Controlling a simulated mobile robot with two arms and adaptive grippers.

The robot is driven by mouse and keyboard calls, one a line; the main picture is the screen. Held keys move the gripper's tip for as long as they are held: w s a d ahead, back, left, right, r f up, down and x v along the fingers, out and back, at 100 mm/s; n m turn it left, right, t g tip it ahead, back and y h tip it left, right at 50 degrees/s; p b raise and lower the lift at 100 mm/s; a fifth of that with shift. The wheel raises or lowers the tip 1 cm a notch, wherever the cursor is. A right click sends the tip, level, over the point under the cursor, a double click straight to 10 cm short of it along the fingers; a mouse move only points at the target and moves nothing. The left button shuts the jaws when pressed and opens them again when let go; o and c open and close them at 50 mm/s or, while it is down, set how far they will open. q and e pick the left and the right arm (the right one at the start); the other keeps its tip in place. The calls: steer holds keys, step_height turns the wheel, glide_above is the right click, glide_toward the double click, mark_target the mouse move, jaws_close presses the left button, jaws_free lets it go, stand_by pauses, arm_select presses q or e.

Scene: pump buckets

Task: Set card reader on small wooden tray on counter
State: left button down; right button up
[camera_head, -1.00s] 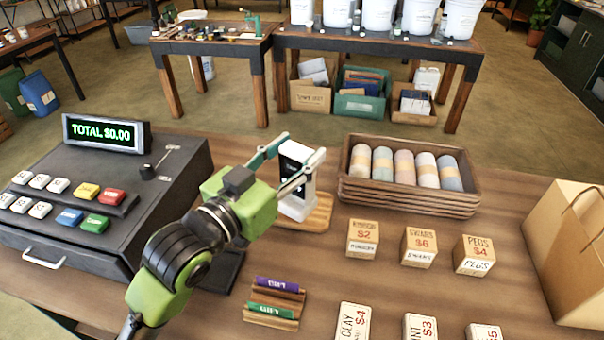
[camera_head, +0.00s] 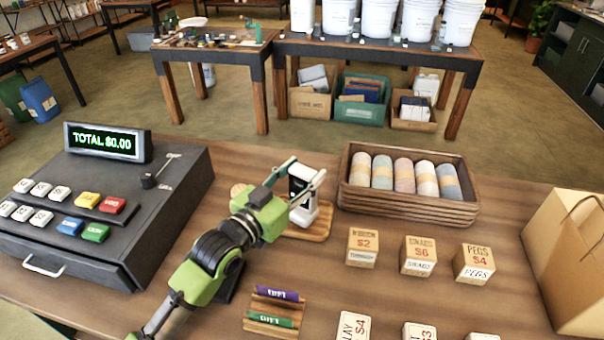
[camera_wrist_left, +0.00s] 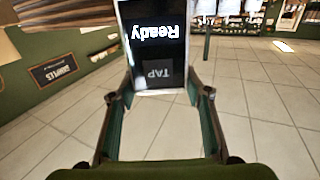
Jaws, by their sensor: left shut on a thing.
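The card reader (camera_head: 298,216) is white with a black screen and stands about upright over the small wooden tray (camera_head: 320,232) on the counter. I cannot tell whether its base touches the tray. My left gripper (camera_head: 305,177) is shut on the card reader, with a finger on each side of its upper part. In the left wrist view the reader's screen (camera_wrist_left: 155,50) shows "Ready" and "TAP" upside down between the fingers. The gripper and arm hide the tray's left part. My right gripper is not in view.
A dark cash register (camera_head: 110,215) stands left on the counter (camera_head: 390,290). A wooden crate of rolls (camera_head: 405,207) is close behind right. Price blocks (camera_head: 418,256), a small card stand (camera_head: 274,312) and a paper bag (camera_head: 570,260) also stand on the counter.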

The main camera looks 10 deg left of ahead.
arm_select(q)
steer(key=shift+f, duration=0.35)
steer(key=c, duration=1.1)
jaws_free()
steer(key=shift+f, duration=0.1)
